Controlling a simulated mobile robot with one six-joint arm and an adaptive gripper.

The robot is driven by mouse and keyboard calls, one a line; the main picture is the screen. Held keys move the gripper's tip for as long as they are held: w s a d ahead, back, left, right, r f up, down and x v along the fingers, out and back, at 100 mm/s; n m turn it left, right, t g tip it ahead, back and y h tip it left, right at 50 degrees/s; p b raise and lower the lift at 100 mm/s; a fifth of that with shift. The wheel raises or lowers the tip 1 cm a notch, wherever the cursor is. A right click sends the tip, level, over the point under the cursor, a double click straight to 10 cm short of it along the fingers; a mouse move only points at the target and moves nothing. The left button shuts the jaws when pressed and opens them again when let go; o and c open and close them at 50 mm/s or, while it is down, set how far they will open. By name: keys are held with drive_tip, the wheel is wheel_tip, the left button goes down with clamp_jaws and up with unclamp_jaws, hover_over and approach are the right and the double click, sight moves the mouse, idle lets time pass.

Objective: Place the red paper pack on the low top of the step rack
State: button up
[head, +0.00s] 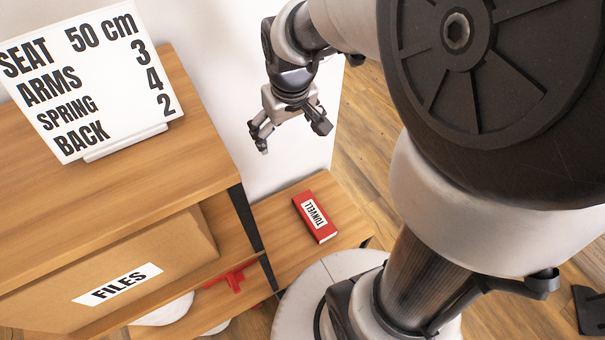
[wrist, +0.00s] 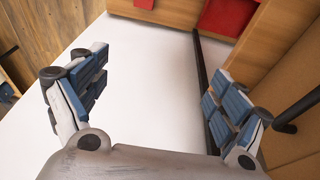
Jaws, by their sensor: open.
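The red paper pack (head: 316,217) lies flat on the low top (head: 283,222) of the step rack in the head view. It has a white label with dark lettering and shows pale page edges at its near end. My gripper (head: 293,138) hangs in the air above and behind the low top, apart from the pack. Its fingers are spread with nothing between them. The wrist view also shows my gripper (wrist: 157,78) open and empty over a white surface. Two red patches show at the top of that view, cut off by the frame; I cannot tell which is the pack.
The rack's higher top (head: 190,165) stands left of the low top and bears a lettered white sign (head: 85,75). Below it are a cardboard FILES box (head: 150,265) and a red object (head: 232,279). A white wall (head: 220,100) rises behind. Wooden floor (head: 365,140) lies right.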

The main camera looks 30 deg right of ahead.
drive_tip(key=s+a+r+t, duration=0.1)
drive_tip(key=s+r, duration=0.3)
drive_tip(key=s, duration=0.4)
drive_tip(key=s+a+r, duration=0.4)
drive_tip(key=s, duration=0.5)
drive_tip(key=shift+r+t, duration=0.15)
drive_tip(key=shift+t, duration=0.25)
drive_tip(key=shift+a, duration=0.1)
